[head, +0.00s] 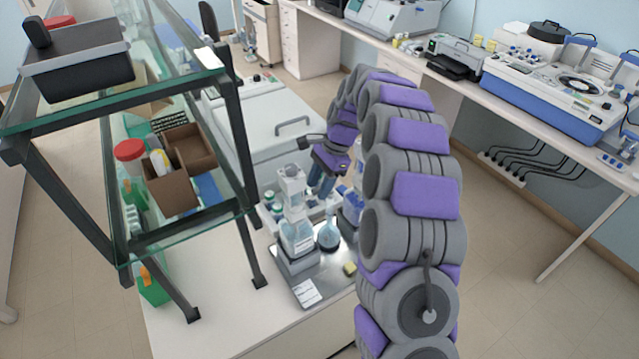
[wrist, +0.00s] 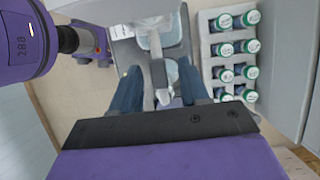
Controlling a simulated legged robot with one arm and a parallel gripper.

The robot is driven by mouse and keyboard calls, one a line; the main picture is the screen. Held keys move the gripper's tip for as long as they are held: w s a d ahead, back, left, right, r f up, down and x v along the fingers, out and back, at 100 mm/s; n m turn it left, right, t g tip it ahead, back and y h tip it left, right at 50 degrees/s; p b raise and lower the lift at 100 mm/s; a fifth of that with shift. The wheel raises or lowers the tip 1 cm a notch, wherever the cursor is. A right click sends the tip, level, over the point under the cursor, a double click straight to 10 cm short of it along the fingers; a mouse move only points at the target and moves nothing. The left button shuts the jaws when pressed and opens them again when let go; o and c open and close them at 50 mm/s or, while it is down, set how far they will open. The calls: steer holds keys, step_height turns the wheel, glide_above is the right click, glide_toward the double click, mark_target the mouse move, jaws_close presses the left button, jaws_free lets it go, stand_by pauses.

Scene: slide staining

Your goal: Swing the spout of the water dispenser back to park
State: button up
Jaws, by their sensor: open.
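My gripper (head: 322,183) is just right of the dispenser's top in the head view. In the wrist view my gripper (wrist: 160,88) is open, with a blue finger on each side of the spout and gaps on both sides. I cannot tell whether the spout is at finger depth.
A round flask (head: 329,235) and a yellow block (head: 350,269) are on the tray (head: 325,281). A rack of vials (wrist: 233,90) is right of my gripper in the wrist view. A glass-topped shelf (head: 150,87) stands at the left. Bare bench (head: 205,305) lies left of the tray.

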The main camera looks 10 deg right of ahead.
jaws_close()
stand_by(0.4)
